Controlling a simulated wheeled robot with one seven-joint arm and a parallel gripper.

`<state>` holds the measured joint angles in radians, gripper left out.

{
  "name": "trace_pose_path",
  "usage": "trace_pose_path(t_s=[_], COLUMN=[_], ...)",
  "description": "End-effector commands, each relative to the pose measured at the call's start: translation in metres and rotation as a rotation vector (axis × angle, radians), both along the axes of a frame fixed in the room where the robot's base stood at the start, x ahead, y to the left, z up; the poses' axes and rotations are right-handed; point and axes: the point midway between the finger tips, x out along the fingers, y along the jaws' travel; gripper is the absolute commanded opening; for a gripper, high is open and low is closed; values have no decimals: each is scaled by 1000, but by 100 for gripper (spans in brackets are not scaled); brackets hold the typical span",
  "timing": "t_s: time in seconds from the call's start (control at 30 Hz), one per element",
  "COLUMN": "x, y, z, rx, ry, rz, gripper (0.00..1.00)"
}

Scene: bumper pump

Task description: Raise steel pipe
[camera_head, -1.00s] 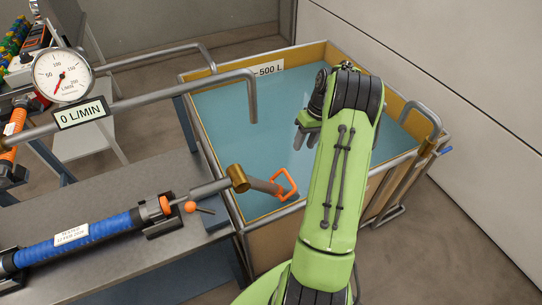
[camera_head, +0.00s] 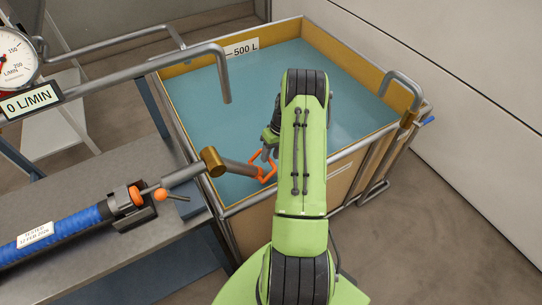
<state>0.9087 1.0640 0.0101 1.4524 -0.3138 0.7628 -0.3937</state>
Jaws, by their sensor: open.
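The steel pipe (camera_head: 238,168) runs from a brass swivel joint (camera_head: 212,161) out over the tank's near left edge and slopes slightly down. An orange loop handle (camera_head: 265,176) is at its end. My gripper (camera_head: 266,154) is open at the orange handle, partly hidden behind my green arm. I cannot tell whether the fingers touch the handle. A blue hose (camera_head: 62,225) with an orange collar and a small orange-knobbed valve lever (camera_head: 161,195) lies behind the joint on the grey bench.
The tank (camera_head: 180,130) of blue water has a wooden rim and metal frame. A fixed grey pipe (camera_head: 140,78) bends down over it at the upper left, near the 0 L/MIN gauge (camera_head: 14,66). A bent pipe (camera_head: 400,82) stands at the right rim. Floor is clear at right.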

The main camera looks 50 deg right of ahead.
Motion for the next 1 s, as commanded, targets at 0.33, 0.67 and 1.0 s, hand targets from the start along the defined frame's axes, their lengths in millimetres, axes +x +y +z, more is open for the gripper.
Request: trace_pose_path(t_s=[0.33, 0.67, 1.0], x=[0, 0, 0], y=[1, 1, 0], z=[-2, -2, 0], rx=[0, 0, -9], ry=[-1, -1, 2], rz=[0, 0, 0], gripper=[31, 0, 0])
